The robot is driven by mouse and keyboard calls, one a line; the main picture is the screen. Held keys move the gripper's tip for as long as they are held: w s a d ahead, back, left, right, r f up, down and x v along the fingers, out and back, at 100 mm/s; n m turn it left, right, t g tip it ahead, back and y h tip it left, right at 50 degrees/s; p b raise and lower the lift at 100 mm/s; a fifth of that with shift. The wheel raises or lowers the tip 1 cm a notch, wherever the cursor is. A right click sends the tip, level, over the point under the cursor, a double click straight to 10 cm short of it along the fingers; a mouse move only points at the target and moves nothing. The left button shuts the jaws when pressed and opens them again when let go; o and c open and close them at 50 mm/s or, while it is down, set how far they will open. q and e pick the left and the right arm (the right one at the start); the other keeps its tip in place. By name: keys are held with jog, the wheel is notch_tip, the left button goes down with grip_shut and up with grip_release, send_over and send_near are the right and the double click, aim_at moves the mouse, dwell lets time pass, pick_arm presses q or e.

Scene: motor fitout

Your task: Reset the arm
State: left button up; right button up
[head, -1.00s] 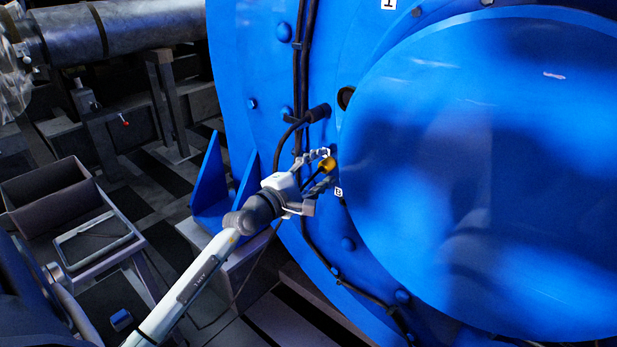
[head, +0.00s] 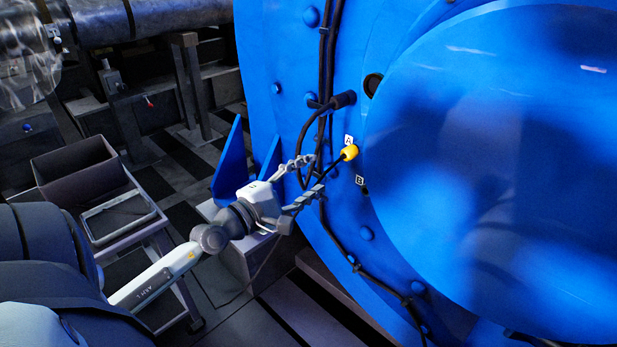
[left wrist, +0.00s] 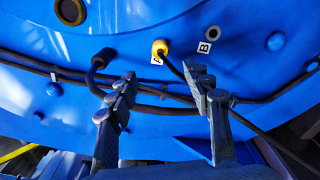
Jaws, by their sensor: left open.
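My left gripper (head: 308,178) is open and empty, a short way off the blue motor housing (head: 290,70). A yellow plug (head: 349,152) on a black cable sits at the housing beside the label A (head: 348,140). Its cable runs back between the open fingers. In the left wrist view the yellow plug (left wrist: 160,48) is beyond the fingertips of my left gripper (left wrist: 160,95), apart from them. The label B (head: 360,180) is beside a small open port, which shows clearly in the left wrist view (left wrist: 213,33). My right gripper is not in view.
A second black cable with a thick connector (head: 343,99) hangs from the housing. Black cables run clipped along its face. A cart with a grey bin (head: 80,165) and a tray stands at the left.

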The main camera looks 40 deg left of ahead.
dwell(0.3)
pick_arm(q)
jog(key=s+a+f+n+g+y, duration=0.25)
jog(key=f+n, duration=0.45)
jog(key=n, duration=0.5)
jog(key=s+a+f+n+g+y, duration=0.1)
jog(key=s+f+n+g+y, duration=0.15)
jog(key=f+n, duration=0.75)
jog(key=s+a+f+n+g+y, duration=0.1)
jog(key=s+f+n+g+y, duration=0.3)
jog(key=n, duration=1)
jog(key=s+d+f+n+g+h, duration=0.3)
jog(key=s+d+f+n, duration=0.2)
jog(key=d+f, duration=0.3)
jog(key=s+d+f+n+g+h, duration=0.3)
jog(key=s+d+f+n, duration=0.3)
jog(key=f, duration=0.5)
jog(key=shift+d+n+h, duration=0.4)
jog(key=shift+d+n, duration=0.6)
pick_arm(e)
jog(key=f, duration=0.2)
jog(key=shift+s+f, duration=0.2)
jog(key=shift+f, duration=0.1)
